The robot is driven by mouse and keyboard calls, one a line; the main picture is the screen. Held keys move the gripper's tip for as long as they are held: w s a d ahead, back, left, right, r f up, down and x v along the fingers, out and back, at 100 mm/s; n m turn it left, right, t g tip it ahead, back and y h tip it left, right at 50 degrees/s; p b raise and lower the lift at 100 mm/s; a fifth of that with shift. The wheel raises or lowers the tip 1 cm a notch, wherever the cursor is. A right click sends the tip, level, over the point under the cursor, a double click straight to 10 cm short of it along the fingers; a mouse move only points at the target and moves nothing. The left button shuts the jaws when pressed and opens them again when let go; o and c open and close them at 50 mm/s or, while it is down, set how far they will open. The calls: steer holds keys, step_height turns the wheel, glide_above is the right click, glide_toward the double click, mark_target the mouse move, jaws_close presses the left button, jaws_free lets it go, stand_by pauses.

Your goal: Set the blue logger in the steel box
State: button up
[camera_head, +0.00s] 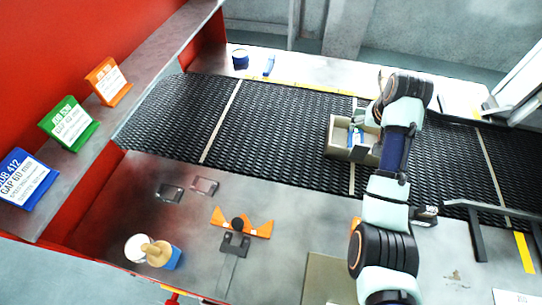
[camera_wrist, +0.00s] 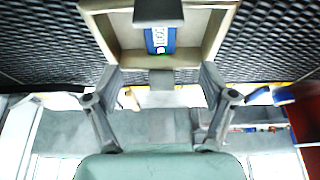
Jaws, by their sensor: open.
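The steel box (camera_head: 350,153) is an open, beige-grey box standing on the black mesh belt, just left of my arm. The blue logger (camera_wrist: 160,40), with a white label and a small green light, is inside the box walls in the wrist view. A dark grey block (camera_wrist: 158,12) covers part of the logger's far end; I cannot tell what it belongs to. Part of the logger (camera_head: 355,135) also shows in the box from the head view. My gripper (camera_wrist: 160,78) is open and empty, its fingers apart at the box's near edge. My arm hides it in the head view.
A blue round container (camera_head: 240,59) and a blue-white tube (camera_head: 269,66) stand behind the belt. The front bench holds an orange fixture (camera_head: 243,222), small dark frames (camera_head: 171,193), a white round pot (camera_head: 138,247) and a wooden-handled tool (camera_head: 156,252). The belt's left stretch is clear.

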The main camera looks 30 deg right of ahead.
steer(key=shift+w+a, duration=0.1)
steer(key=shift+n+t+h, duration=0.3)
steer(key=shift+n+t, duration=0.4)
steer(key=shift+n, duration=0.1)
steer(key=w+a, duration=0.1)
steer(key=a, duration=0.1)
steer(key=w+a, duration=0.2)
steer(key=w+a+f, duration=0.1)
steer(key=w+a, duration=0.1)
steer(key=a, duration=0.1)
steer(key=shift+f, duration=0.1)
steer(key=w+a+r+n+t+y, duration=0.1)
steer(key=w+a+n+t, duration=0.15)
steer(key=a, duration=1.15)
steer(key=w+a+n+t, duration=0.1)
steer(key=a+n+t, duration=0.2)
steer(key=a, duration=1.2)
steer(key=s+a+r+n+t+y, duration=0.1)
steer(key=s+a+r, duration=0.1)
steer(key=s+a, duration=0.2)
steer(key=s+a+r+n+t+y, duration=0.1)
steer(key=s+a+r+t, duration=0.1)
steer(key=a, duration=0.8)
steer(key=s+r, duration=0.1)
steer(key=s, duration=0.1)
steer(key=shift+s+y, duration=0.3)
steer(key=shift+y, duration=0.1)
steer(key=shift+s+a+r+n, duration=0.1)
steer(key=shift+n, duration=0.15)
